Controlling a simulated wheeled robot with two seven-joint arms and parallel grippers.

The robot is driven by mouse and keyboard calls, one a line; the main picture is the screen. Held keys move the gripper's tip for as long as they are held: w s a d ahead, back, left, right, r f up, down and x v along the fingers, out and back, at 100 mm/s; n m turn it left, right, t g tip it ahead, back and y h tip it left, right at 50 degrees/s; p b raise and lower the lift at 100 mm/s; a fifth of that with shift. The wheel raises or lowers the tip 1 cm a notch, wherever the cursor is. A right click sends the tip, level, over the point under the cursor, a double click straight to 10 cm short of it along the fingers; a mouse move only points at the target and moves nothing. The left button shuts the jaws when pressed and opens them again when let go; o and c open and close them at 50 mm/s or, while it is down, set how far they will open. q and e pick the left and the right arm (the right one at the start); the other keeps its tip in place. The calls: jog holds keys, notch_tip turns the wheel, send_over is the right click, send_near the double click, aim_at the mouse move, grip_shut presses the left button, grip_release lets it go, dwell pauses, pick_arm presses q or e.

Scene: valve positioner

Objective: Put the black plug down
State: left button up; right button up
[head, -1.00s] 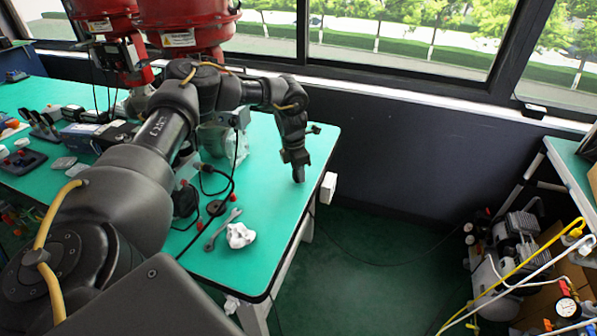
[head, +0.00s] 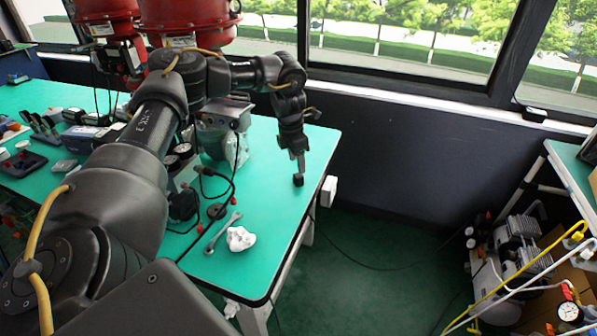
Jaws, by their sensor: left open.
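The black plug (head: 298,180) stands on the green bench top near its right edge. It is a small dark block. My left gripper (head: 300,168) points down just above the plug, and its jaws are open. Whether the fingertips still touch the plug is too small to tell. My right gripper is not in view.
The grey valve positioner gear with black cables (head: 222,140) stands left of my gripper. The bench top around the plug is clear.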

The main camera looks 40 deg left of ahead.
aim_at(295, 176)
pick_arm(q)
jog(key=r, duration=0.5)
jog(key=shift+s+a+r, duration=0.15)
jog(key=shift+s+r, duration=0.1)
jog(key=shift+s, duration=0.05)
